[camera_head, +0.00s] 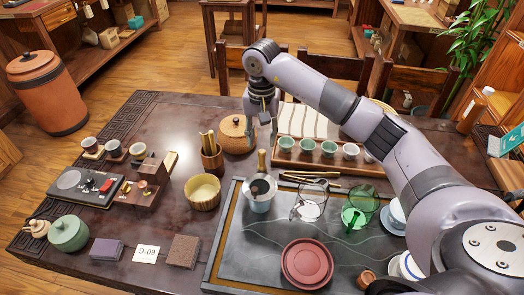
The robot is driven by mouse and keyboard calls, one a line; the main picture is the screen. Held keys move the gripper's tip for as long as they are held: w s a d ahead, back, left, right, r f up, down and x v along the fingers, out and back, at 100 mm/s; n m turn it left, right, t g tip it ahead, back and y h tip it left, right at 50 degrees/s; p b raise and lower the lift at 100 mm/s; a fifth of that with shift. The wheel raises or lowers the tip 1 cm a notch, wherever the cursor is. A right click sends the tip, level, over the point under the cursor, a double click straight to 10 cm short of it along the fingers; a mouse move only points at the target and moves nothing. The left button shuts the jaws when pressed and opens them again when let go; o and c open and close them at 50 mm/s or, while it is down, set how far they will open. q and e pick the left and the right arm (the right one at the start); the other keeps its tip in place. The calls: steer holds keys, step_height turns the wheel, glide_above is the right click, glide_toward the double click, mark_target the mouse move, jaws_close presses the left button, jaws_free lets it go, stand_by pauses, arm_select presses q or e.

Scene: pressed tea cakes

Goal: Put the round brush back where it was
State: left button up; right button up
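What looks like the round brush (262,160) stands as a short tan, upright piece at the silvery cup (259,200) on the left part of the dark tea tray (230,240). I cannot tell whether it is in the cup or behind it. My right gripper (262,138) points down just above and behind it, its two fingers apart with nothing visible between them. A bamboo holder (212,162) with several upright tools stands to the left of the gripper. My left gripper is not in view.
Several small green and white cups (307,146) stand to the right. Glass vessels (311,205), a red dish (307,263) and a pale bowl (203,192) are nearby.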

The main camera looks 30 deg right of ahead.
step_height(320, 180, up, 5)
stand_by(0.4)
steer(key=shift+f, duration=0.1)
